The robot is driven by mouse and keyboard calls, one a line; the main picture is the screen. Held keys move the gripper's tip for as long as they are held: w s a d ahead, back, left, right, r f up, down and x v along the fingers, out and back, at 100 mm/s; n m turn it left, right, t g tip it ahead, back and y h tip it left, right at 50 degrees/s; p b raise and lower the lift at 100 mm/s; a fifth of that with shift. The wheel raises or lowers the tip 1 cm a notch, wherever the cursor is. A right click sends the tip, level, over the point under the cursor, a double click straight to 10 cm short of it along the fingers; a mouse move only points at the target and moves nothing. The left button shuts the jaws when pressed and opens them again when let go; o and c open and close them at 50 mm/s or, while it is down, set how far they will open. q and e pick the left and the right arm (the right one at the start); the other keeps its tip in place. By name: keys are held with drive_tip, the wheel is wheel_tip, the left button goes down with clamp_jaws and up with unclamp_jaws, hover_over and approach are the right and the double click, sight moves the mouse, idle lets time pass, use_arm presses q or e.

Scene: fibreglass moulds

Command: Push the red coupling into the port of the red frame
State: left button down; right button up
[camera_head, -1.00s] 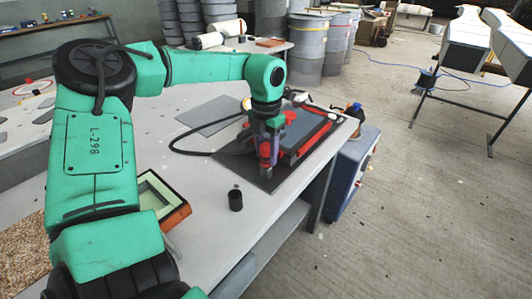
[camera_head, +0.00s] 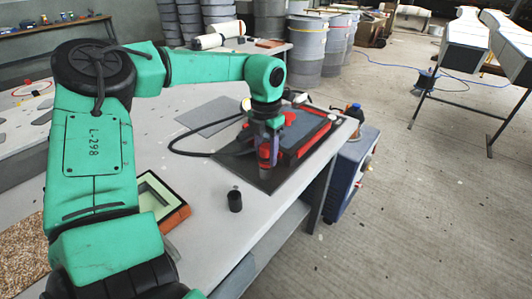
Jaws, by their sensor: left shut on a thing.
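The red frame (camera_head: 318,137) lies on a dark mat (camera_head: 240,163) near the right end of the workbench, with a dark grey panel inside it. My left gripper (camera_head: 267,163) points down at the frame's near left side. It is shut on the red coupling (camera_head: 264,154), which shows only as a small red patch between the fingers. A black hose (camera_head: 185,148) loops out to the left from there. The port is hidden behind the gripper, so I cannot tell whether the coupling touches it. My right gripper is not in view.
A black cup (camera_head: 235,201) and an open box with an orange-brown rim (camera_head: 180,216) stand on the near part of the bench. A grey sheet (camera_head: 208,117) lies behind the hose. A blue cabinet (camera_head: 350,172) stands beside the bench's right end.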

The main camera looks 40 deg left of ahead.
sight(266, 145)
use_arm(q)
drive_tip(key=shift+f+b, duration=0.6)
idle(0.6)
drive_tip(key=shift+c, duration=1.6)
unclamp_jaws()
drive_tip(key=shift+r, duration=0.1)
wheel_tip(266, 145, up, 14)
drive_tip(key=shift+r+p, duration=0.25)
drive_tip(key=shift+p, duration=0.05)
